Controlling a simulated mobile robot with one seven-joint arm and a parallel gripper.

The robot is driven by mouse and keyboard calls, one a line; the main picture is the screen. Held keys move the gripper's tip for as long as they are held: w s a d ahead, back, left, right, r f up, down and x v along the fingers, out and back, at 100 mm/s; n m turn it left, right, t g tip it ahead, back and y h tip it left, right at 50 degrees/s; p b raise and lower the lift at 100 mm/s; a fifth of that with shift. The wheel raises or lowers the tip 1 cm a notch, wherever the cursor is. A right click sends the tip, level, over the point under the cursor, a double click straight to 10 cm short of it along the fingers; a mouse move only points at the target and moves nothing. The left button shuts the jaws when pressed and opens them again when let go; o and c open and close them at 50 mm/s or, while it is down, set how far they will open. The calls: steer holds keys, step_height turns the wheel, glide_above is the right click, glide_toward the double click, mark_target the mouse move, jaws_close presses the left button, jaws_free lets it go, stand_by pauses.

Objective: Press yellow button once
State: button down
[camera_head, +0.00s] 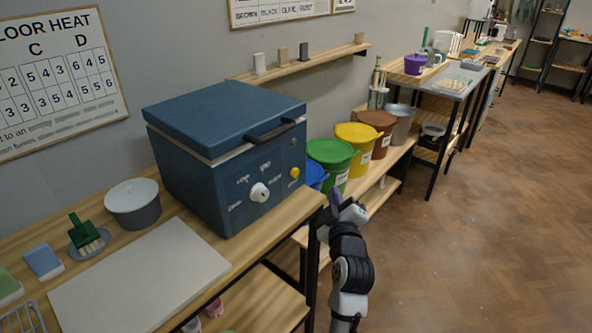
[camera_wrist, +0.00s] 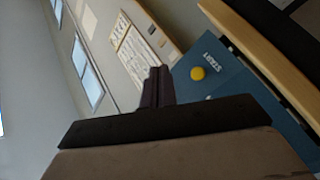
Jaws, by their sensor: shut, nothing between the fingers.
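The yellow button (camera_head: 295,172) is on the front panel of a blue kiln (camera_head: 228,150), to the right of a white dial (camera_head: 259,192). In the wrist view the yellow button (camera_wrist: 197,73) shows beside the word START on the blue panel. My gripper (camera_head: 336,198) is right of and a little below the kiln front in the head view, apart from the button. In the wrist view the shut fingers of my gripper (camera_wrist: 157,75) point left of the button with nothing between them.
Green (camera_head: 332,155), yellow (camera_head: 357,140) and brown buckets stand behind my gripper. Open floor (camera_head: 470,240) lies to the right.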

mark_target(295, 173)
steer(key=shift+w+a+p, duration=0.7)
steer(key=shift+w+a, duration=0.15)
steer(key=shift+a, duration=0.35)
steer(key=shift+w+a+p, duration=0.7)
steer(key=shift+w+a, duration=0.1)
steer(key=shift+a, duration=0.35)
steer(key=shift+w+a+p, duration=0.7)
steer(key=shift+w+a, duration=0.15)
steer(key=shift+a, duration=0.35)
steer(key=shift+w+a, duration=0.25)
steer(key=shift+a, duration=0.15)
steer(key=shift+w+a, duration=0.3)
steer(key=shift+a, duration=0.05)
steer(key=shift+d, duration=0.1)
stand_by(0.5)
steer(key=shift+s+d+b, duration=0.35)
steer(key=shift+s+d, duration=0.2)
steer(key=shift+d, duration=0.05)
